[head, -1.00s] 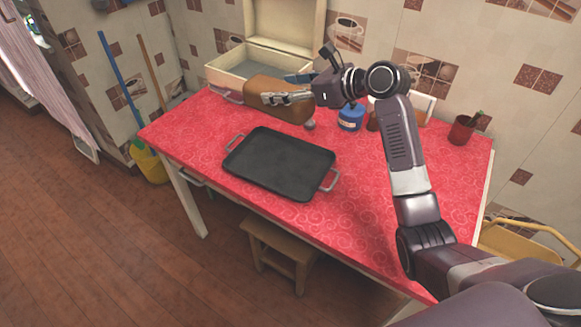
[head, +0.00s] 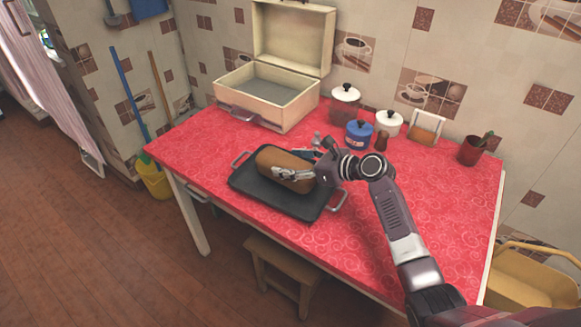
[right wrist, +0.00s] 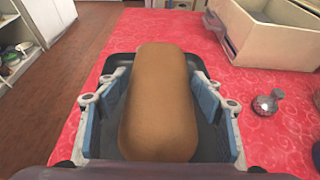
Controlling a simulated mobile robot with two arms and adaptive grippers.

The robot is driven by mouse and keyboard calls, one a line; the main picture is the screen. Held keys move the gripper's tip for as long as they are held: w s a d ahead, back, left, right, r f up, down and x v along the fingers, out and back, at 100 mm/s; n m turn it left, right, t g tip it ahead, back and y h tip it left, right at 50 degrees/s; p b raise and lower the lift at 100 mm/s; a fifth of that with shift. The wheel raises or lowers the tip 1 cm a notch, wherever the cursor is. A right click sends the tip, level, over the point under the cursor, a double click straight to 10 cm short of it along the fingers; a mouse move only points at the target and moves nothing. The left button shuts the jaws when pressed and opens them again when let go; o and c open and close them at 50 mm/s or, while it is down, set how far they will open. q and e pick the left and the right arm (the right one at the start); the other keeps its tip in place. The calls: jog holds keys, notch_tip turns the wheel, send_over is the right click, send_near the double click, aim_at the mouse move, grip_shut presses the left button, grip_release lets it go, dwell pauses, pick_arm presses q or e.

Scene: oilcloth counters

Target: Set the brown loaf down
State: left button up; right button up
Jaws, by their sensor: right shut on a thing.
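The brown loaf (head: 282,166) is over the black tray (head: 248,189), between the fingers of my right gripper (head: 292,174). In the right wrist view the loaf (right wrist: 160,100) lies lengthwise between the blue finger pads of the gripper (right wrist: 160,115), with the tray (right wrist: 205,75) beneath. My right gripper is shut on the loaf. Whether the loaf's underside touches the tray is hidden. My left gripper is not in view.
An open cream box (head: 270,100) stands at the back left of the red table. Lidded jars, including a blue one (head: 358,135), and a red pot (head: 474,150) stand along the back. The cloth right of my arm is clear. A wooden stool (head: 275,265) is below the front edge.

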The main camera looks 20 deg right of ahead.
jog(key=shift+o, duration=0.2)
jog(key=shift+f, duration=0.6)
jog(key=shift+f, duration=0.1)
jog(key=shift+c, duration=0.2)
jog(key=o, duration=1.6)
jog(key=shift+f, duration=0.1)
jog(key=v, duration=1.2)
jog(key=shift+p, duration=0.3)
